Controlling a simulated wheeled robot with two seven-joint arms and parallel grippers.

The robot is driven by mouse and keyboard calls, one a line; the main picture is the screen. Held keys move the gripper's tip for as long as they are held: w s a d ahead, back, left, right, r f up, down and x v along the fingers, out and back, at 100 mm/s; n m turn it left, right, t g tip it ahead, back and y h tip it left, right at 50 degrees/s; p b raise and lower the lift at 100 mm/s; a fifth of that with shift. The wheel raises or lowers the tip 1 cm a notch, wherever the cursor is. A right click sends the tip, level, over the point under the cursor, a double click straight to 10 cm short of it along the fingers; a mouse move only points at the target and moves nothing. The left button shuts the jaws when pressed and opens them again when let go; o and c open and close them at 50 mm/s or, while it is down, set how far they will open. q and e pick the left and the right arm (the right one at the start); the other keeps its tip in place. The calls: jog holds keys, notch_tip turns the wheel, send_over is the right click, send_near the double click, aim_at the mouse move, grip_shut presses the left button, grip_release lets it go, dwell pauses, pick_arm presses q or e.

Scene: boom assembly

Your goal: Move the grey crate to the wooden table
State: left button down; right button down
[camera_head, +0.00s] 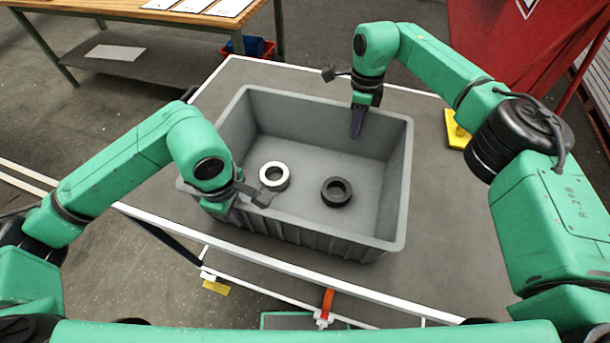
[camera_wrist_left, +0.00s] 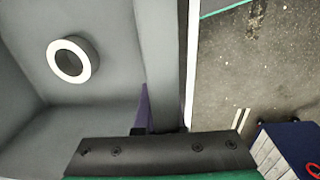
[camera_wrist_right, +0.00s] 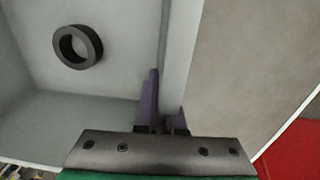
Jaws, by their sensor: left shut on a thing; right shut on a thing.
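The grey crate (camera_head: 400,185) stands on a grey-topped cart or table (camera_head: 455,230) in the head view. A white ring (camera_head: 274,176) and a black ring (camera_head: 336,191) lie on its floor. My left gripper (camera_head: 234,212) is shut on the crate's near-left wall. My right gripper (camera_head: 357,122) is shut on the far wall, with a purple finger inside the crate. In the left wrist view the crate wall (camera_wrist_left: 160,60) runs between the fingers. In the right wrist view the wall (camera_wrist_right: 178,60) does too. The wooden table (camera_head: 100,8) is at the top left, partly cut off.
White sheets (camera_head: 185,4) lie on the wooden table. Red and blue bins (camera_head: 250,46) are on the floor beside it. A red panel (camera_head: 530,45) stands at the back right, with a yellow object (camera_head: 457,130) near the grey surface's right edge. Open floor lies at the left.

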pick_arm(q)
jog(key=shift+w, duration=0.1)
pick_arm(e)
jog(key=shift+r, duration=0.1)
dwell(0.4)
